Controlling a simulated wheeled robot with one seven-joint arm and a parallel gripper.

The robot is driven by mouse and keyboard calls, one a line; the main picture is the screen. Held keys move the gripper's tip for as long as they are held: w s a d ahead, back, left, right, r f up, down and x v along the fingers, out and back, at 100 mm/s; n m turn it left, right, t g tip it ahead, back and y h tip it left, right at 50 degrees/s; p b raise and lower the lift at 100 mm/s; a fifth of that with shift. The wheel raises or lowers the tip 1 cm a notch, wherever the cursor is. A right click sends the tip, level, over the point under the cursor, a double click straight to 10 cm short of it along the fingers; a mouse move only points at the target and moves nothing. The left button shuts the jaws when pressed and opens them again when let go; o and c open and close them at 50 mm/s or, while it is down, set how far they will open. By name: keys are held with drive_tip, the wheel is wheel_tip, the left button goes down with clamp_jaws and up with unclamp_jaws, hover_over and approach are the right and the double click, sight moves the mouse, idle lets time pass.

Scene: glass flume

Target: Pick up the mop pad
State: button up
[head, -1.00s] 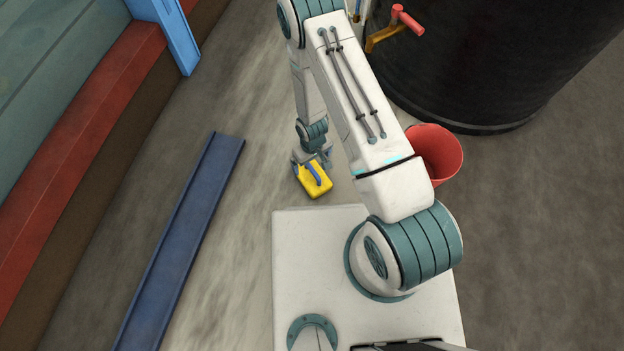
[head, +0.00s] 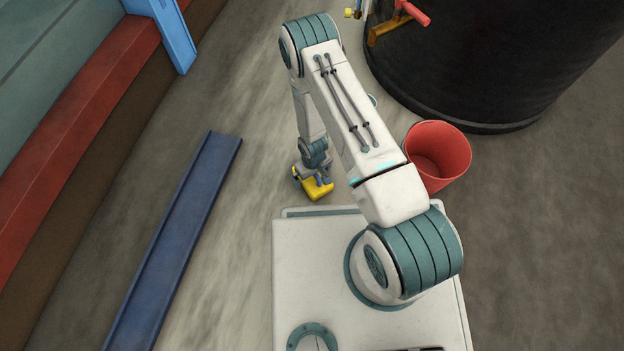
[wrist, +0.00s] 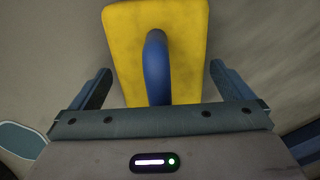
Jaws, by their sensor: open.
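The mop pad (head: 318,191) is a yellow block with a blue handle. It lies on the floor just in front of my base in the head view, partly hidden by my gripper (head: 311,174). In the wrist view the yellow pad (wrist: 188,45) fills the upper middle, and its blue handle (wrist: 156,68) points toward my gripper (wrist: 158,82). The gripper's two fingers are spread wide on either side of the pad and handle. The handle lies between them with clear room on both sides. I cannot tell the exact height of the fingers above the pad.
A red bucket (head: 450,150) stands right of my arm, near a large black tank (head: 490,70) with a red-handled tap (head: 412,12). A long blue channel (head: 178,240) lies on the floor to the left. A red ledge (head: 75,140) runs along the left wall.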

drive_tip(key=shift+f, duration=0.55)
drive_tip(key=c, duration=0.9)
drive_tip(key=shift+r, duration=0.1)
